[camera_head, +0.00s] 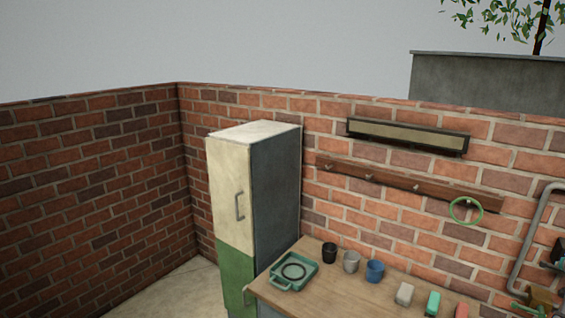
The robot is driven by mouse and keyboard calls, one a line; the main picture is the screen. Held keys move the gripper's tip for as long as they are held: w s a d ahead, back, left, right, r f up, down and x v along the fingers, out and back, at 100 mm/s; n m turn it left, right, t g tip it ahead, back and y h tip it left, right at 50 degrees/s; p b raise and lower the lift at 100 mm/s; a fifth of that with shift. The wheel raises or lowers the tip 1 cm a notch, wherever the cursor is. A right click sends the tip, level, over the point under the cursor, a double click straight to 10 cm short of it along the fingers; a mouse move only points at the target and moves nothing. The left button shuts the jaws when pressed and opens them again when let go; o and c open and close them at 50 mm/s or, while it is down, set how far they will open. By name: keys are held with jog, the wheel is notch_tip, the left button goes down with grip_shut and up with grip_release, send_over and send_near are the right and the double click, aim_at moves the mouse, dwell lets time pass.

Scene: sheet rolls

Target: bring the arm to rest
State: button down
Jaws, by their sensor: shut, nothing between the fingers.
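My arm and my gripper do not show in the head camera view, so their pose cannot be seen here. A wooden worktop (325,283) stands against the brick wall at the bottom centre. On it are a green tray (280,284) with a ring shape inside, a black cup (329,253), a grey cup (351,262) and a blue cup (375,271) in a row. To their right lie a pale block (404,294), a green block (433,303) and a red block (462,311), cut near the lower edge.
A tall cream and green fridge (229,195) stands left of the worktop. A wooden peg rail (400,182) on the wall carries a green ring (466,211). A framed panel (408,136) hangs above. A grey pipe (528,240) is at right. Bare floor (165,288) shows at lower left.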

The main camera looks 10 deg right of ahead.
jog(key=w+a+f+n+y+b, duration=0.1)
jog(key=w+a+f+y+b, duration=0.15)
jog(key=w+a, duration=0.65)
jog(key=w+a+f+n+y+b, duration=0.15)
jog(key=a+f, duration=0.25)
jog(key=a, duration=1.2)
jog(key=w+a+f+n+g+y+b, duration=0.1)
jog(key=w+a+f, duration=0.15)
jog(key=a, duration=0.85)
jog(key=w+a+f+n+g+y+b, duration=0.1)
jog(key=a+f+g, duration=0.15)
jog(key=a, duration=0.95)
jog(key=s+a+f+n+g+y+b, duration=0.1)
jog(key=s+a+f+b, duration=0.15)
jog(key=a, duration=0.85)
jog(key=s+a+f+n+g+y+b, duration=0.1)
jog(key=s+a+f+n, duration=0.2)
jog(key=a, duration=0.8)
jog(key=s+a+f+g+h+b, duration=0.1)
jog(key=s+a+f+g+b, duration=0.2)
jog(key=s+a, duration=0.9)
jog(key=a+f, duration=0.1)
jog(key=a, duration=0.2)
jog(key=shift+s, duration=0.4)
